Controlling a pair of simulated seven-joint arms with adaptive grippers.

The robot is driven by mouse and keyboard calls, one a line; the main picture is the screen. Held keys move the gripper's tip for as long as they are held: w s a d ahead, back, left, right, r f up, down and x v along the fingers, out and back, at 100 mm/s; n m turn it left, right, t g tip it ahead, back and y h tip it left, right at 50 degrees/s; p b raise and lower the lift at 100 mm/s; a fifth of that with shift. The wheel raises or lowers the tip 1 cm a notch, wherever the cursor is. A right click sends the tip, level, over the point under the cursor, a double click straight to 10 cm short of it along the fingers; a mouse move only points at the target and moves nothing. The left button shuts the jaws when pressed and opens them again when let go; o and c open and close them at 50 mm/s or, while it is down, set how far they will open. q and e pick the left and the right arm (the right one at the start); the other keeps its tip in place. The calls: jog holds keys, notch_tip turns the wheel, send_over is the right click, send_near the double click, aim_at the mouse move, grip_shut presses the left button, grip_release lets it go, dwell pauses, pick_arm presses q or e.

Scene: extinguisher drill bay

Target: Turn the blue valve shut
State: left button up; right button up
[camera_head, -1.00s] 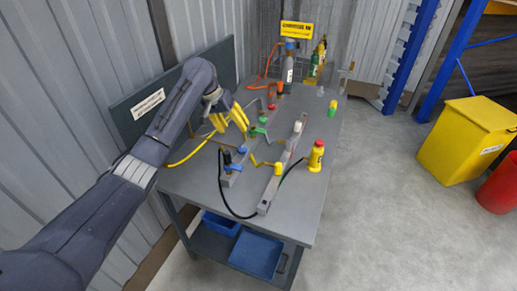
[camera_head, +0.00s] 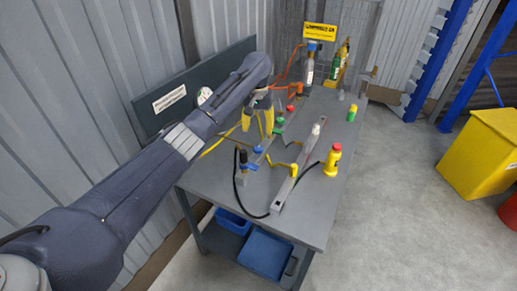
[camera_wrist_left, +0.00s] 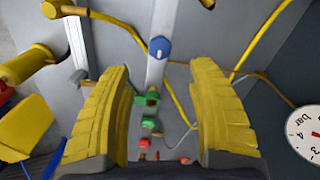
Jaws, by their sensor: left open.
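The blue valve (camera_head: 258,150) is a small round knob on the near part of the left grey rail on the workbench. In the left wrist view the blue valve (camera_wrist_left: 160,47) has a white mark on its top and lies beyond my fingertips. My left gripper (camera_head: 257,128) is above the same rail, farther back than the blue valve. Its two yellow fingers point down, spread apart and empty. In the left wrist view the left gripper (camera_wrist_left: 160,68) has the rail between its fingers, apart from the knob. My right gripper is out of view.
Green valve parts (camera_wrist_left: 147,98) and a red knob (camera_wrist_left: 144,142) share the rail. A second rail (camera_head: 283,192) carries a yellow valve (camera_head: 294,171). Yellow hoses run beside the left rail; a gauge (camera_wrist_left: 303,132) is at right.

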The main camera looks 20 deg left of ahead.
aim_at(258, 148)
pick_arm(q)
notch_tip(258, 148, down, 11)
jog(key=shift+r, duration=0.1)
dwell(0.4)
grip_shut()
dwell(0.5)
